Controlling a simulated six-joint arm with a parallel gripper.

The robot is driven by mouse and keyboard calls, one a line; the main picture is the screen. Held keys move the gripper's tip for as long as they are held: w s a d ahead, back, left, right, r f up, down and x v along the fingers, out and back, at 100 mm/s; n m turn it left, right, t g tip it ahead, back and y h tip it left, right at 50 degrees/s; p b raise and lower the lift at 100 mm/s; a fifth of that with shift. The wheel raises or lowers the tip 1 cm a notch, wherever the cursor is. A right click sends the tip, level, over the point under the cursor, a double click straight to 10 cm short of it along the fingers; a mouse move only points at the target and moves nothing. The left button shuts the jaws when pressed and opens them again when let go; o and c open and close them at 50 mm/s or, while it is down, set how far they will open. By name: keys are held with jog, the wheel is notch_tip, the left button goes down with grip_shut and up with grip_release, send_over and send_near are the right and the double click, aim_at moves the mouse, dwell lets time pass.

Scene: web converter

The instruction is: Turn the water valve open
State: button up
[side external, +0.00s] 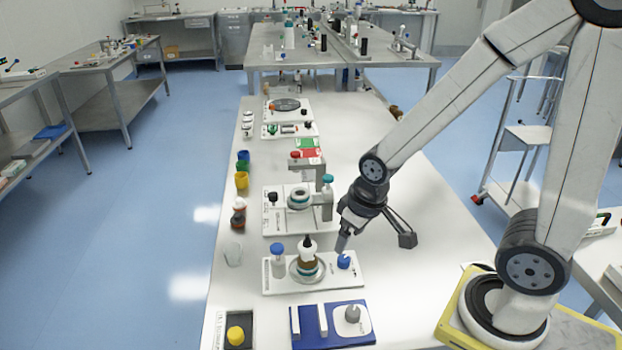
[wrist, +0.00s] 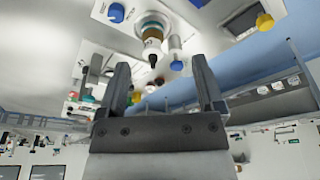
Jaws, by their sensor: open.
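A blue knob (side external: 344,261), which looks like the water valve, sits at the right end of a white base plate (side external: 318,288). The plate's labels are too small to read. The knob also shows at the top left of the wrist view (wrist: 116,12). My gripper (side external: 341,243) is just above the knob in the side view; I cannot tell whether it touches. In the wrist view my gripper (wrist: 160,75) has its fingers spread with nothing held between them. The knob lies beyond and left of the fingertips, not between them.
The same plate carries a brown-and-white bottle (side external: 307,255) on a round dish and a blue-capped vial (side external: 277,260). A blue plate with a grey knob (side external: 352,313) lies in front. A stand with teal parts (side external: 299,198) is behind. The bench right of the plate is clear.

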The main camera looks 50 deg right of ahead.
jog(key=n+g, duration=0.2)
jog(key=n, duration=0.4)
send_over(344, 258)
jog(key=f, duration=0.9)
jog(key=shift+a+f, duration=0.25)
jog(key=shift+f, duration=0.05)
jog(key=shift+d+f+g, duration=0.3)
jog(key=shift+f, duration=0.05)
jog(key=shift+f, duration=0.15)
jog(key=shift+f, duration=3.75)
grip_shut()
